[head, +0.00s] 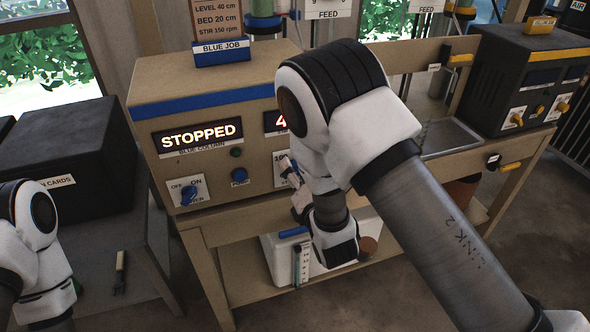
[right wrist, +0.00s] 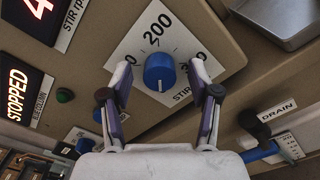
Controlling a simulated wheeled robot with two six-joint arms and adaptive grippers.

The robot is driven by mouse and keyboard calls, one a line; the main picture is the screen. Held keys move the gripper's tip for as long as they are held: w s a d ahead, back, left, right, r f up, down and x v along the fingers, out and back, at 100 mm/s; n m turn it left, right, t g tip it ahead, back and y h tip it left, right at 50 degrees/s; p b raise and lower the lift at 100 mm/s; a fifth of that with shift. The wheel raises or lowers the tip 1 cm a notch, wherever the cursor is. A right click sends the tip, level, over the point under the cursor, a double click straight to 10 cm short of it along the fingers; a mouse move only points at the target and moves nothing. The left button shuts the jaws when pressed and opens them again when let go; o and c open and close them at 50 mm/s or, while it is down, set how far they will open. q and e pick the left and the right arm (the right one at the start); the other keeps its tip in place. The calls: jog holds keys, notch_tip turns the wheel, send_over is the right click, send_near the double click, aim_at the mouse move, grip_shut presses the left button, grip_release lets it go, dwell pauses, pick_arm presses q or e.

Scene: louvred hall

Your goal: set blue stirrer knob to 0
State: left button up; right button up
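The blue stirrer knob (right wrist: 160,72) is on a white dial plate (right wrist: 143,40) in the right wrist view. "200" is printed above the knob; the side numbers are partly hidden by my fingers. A white mark shows low on the knob's face. My right gripper (right wrist: 162,76) is open, with one finger on each side of the knob; whether they touch it I cannot tell. In the head view my right arm hides the knob and most of the gripper.
The panel also has a STOPPED display (head: 198,136), an ON/OFF knob (head: 188,194) and a blue button (head: 239,176). A DRAIN label (right wrist: 276,110) and blue handle (right wrist: 259,152) sit right of the gripper. A black box (head: 530,75) stands at right.

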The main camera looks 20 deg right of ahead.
jog(key=shift+s, duration=0.15)
jog(key=s, duration=0.6)
jog(key=shift+s+b, duration=0.4)
jog(key=shift+b, duration=0.05)
jog(key=shift+d, duration=0.15)
